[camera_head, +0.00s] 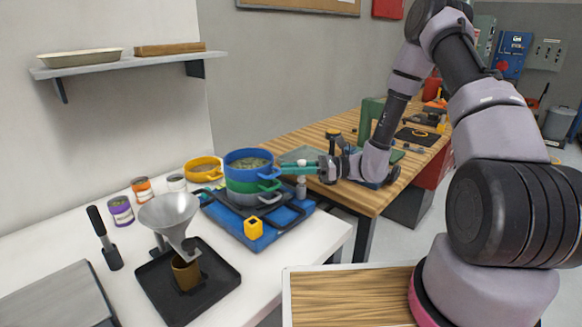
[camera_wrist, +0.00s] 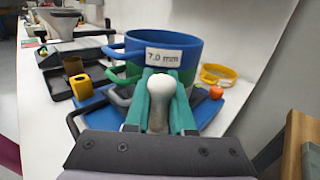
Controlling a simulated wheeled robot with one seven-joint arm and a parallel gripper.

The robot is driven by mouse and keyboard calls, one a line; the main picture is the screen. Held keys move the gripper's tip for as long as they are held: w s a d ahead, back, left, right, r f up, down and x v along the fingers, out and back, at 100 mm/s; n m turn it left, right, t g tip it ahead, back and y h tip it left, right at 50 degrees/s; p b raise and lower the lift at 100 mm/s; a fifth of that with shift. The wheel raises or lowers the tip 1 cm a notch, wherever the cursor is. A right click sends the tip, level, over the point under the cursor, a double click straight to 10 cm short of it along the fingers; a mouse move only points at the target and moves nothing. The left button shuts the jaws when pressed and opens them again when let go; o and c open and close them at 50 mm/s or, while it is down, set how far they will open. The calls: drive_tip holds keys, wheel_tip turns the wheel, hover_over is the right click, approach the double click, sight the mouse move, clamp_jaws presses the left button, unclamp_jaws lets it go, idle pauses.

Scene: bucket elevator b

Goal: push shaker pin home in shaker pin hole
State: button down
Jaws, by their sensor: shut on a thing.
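My gripper (camera_head: 293,167) has teal fingers and reaches in from the right to the right side of the sieve shaker (camera_head: 256,236). In the wrist view my gripper (camera_wrist: 162,76) is shut on the shaker pin (camera_wrist: 160,86), which has a round white head and a grey shank between the fingers. The pin's grey lower part (camera_head: 301,186) shows below the fingers in the head view, close to the shaker's right edge. The pin hole is hidden, so I cannot tell how deep the pin sits. The sieve stack (camera_head: 249,161) stands on the shaker, labelled 7.0 mm (camera_wrist: 165,59).
A yellow block (camera_head: 253,228) sits at the shaker's front edge. A yellow sieve (camera_head: 203,168) lies behind it. A funnel (camera_head: 168,216) stands over a black tray (camera_head: 216,262) to the left. A wooden workbench (camera_head: 366,194) is behind my arm.

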drive_tip(key=shift+f, duration=0.75)
drive_tip(key=c, duration=0.7)
unclamp_jaws()
drive_tip(key=d, duration=1)
drive_tip(key=shift+d, duration=0.4)
drive_tip(key=shift+r, duration=0.15)
drive_tip(key=s+d+r+n+t+h, duration=0.2)
drive_tip(key=s+d+r+n+h, duration=0.1)
drive_tip(key=r, duration=0.7)
drive_tip(key=s+d+r+n+t+h, duration=0.2)
drive_tip(key=s+d+r+n+h, duration=0.2)
drive_tip(key=s+r, duration=0.5)
drive_tip(key=s+d+r+n+t+h, duration=0.3)
drive_tip(key=r+h, duration=0.6)
drive_tip(key=r, duration=0.3)
drive_tip(key=shift+s+d+n, duration=0.3)
drive_tip(key=shift+s+n, duration=0.4)
drive_tip(key=shift+n, duration=0.25)
drive_tip(key=shift+s+d+n, duration=0.25)
drive_tip(key=shift+s+n, duration=0.45)
drive_tip(key=shift+n, duration=0.25)
